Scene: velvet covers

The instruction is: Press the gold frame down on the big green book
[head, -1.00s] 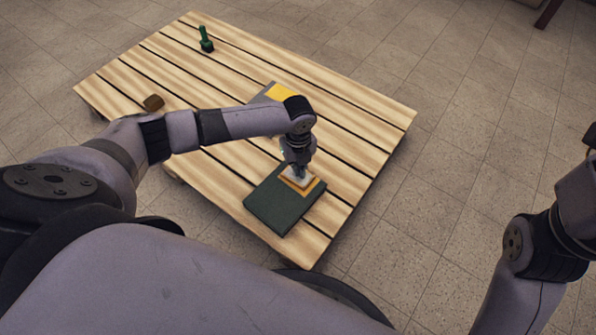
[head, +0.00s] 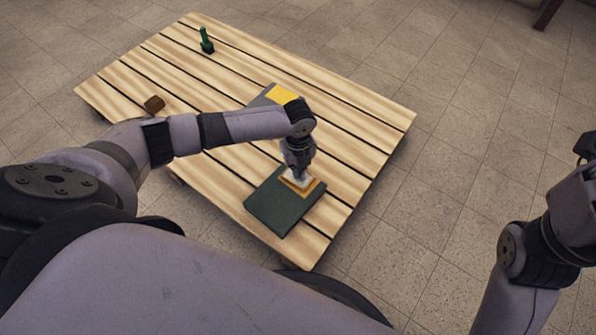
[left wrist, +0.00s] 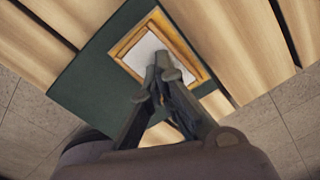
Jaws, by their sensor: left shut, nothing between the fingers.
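The big green book (head: 272,208) lies flat near the front right edge of the slatted table. The gold frame (head: 314,188), a square gold rim around a pale middle, lies on the book's right part; it also shows in the left wrist view (left wrist: 188,58). My left gripper (head: 297,174) is shut and empty, pointing down over the frame. In the left wrist view its fingertips (left wrist: 160,84) overlap the pale middle and near side of the frame. I cannot tell whether they touch it. My right arm is at the right edge, its fingers out of sight.
The slatted wooden table (head: 215,75) has another book with a yellow patch (head: 282,94) behind my left wrist. A small brown block (head: 154,103) is at the left and a green-handled object (head: 206,40) stands at the back. The table's back right is clear.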

